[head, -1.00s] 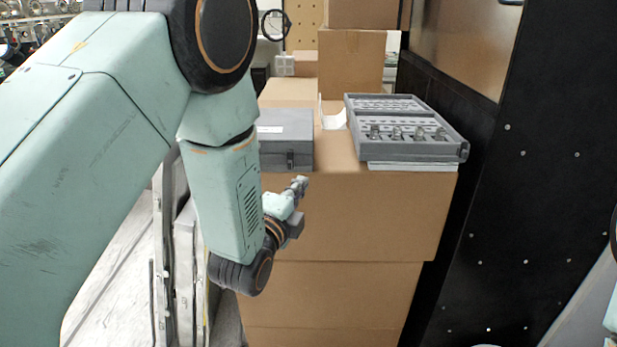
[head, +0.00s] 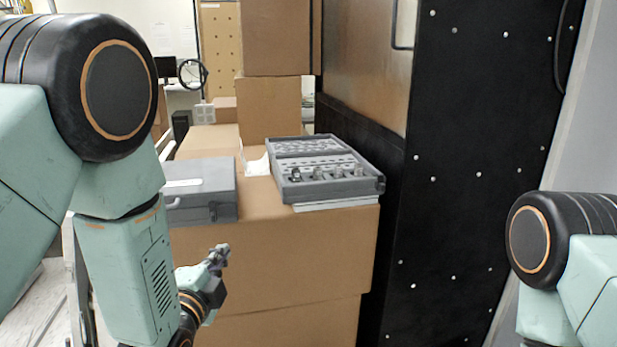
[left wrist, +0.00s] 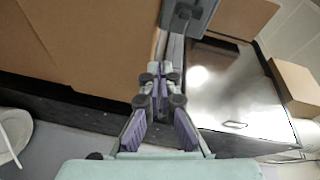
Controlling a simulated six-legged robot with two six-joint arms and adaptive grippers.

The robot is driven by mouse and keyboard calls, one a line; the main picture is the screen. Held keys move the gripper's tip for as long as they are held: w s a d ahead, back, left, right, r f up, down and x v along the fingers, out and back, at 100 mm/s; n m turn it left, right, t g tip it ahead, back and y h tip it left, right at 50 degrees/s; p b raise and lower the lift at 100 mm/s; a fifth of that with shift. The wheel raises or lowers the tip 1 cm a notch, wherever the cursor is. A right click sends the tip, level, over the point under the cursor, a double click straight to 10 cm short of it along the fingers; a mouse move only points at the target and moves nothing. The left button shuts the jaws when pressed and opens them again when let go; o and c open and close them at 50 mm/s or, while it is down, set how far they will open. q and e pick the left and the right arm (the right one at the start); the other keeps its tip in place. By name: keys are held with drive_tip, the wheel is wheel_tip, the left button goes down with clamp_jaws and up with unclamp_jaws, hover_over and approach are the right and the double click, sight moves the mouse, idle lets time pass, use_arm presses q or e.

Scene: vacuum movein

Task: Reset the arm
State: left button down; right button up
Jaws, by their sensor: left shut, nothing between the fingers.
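My left arm comes in from the left of the head view, bent at the elbow. Its gripper (head: 218,257) is in front of the side of the cardboard box stack (head: 290,262), below the box top. In the left wrist view, the left gripper (left wrist: 160,80) has its fingers together with nothing between them. My right arm shows only in part at the lower right of the head view. Its gripper is outside the frame.
A closed grey case (head: 202,192) and an open grey tray with metal parts (head: 372,185) sit on the boxes. A black panel with rivets (head: 470,150) rises to the right. More cardboard boxes (head: 270,108) stand behind.

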use_arm(q)
drive_tip(key=s+a+f+n+g, duration=0.3)
drive_tip(key=s+f+n+g, duration=1)
drive_tip(key=s+f, duration=0.95)
drive_tip(key=s+f+n+g+b, duration=0.1)
drive_tip(key=s+f+g, duration=0.1)
drive_tip(key=s+f, duration=0.2)
drive_tip(key=s+f+n+g, duration=0.2)
drive_tip(key=s+f, duration=0.2)
drive_tip(key=s, duration=0.7)
drive_tip(key=shift+f+b, duration=0.2)
drive_tip(key=shift+b, duration=0.2)
drive_tip(key=shift+s+y, duration=0.15)
drive_tip(key=shift+y, duration=0.15)
